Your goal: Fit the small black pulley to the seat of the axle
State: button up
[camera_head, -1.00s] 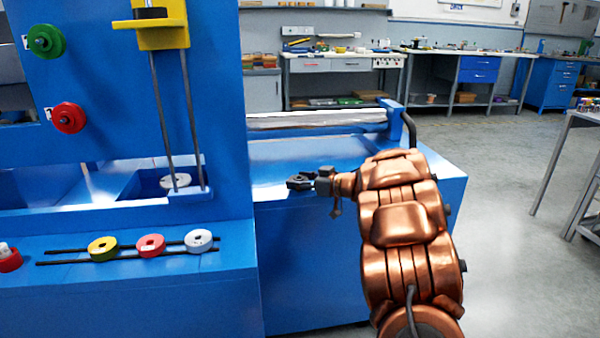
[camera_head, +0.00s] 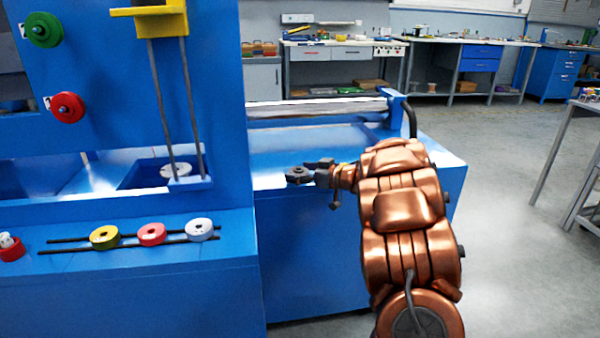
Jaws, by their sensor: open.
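A small dark round piece (camera_head: 299,174), which looks like the black pulley, appears at the left front of the blue bench top, right at my fingertips. My gripper (camera_head: 313,171) points left, its dark fingers apart. I cannot tell whether they touch the piece. My copper arm reaches it from the lower right. A green pulley (camera_head: 43,29) and a red pulley (camera_head: 67,107) sit on the upright blue panel. I cannot make out which axle has the seat.
Yellow (camera_head: 104,237), red (camera_head: 151,233) and white (camera_head: 199,229) pulleys rest on dark rails on the left ledge. A yellow bracket (camera_head: 160,22) with two metal rods stands before the panel. A long roller (camera_head: 315,109) lies behind. The bench top's middle is clear.

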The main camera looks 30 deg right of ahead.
jog(key=b, duration=0.2)
jog(key=shift+f+b, duration=0.2)
jog(key=shift+b, duration=0.15)
jog(key=p+v, duration=0.1)
jog(key=v, duration=0.2)
jog(key=r+p+v, duration=0.1)
jog(key=p+v, duration=0.1)
jog(key=v, duration=0.1)
jog(key=shift+s+r+p, duration=0.15)
jog(key=shift+r+p, duration=0.1)
jog(key=shift+p, duration=0.05)
jog(key=shift+s+d, duration=0.2)
jog(key=shift+s, duration=0.45)
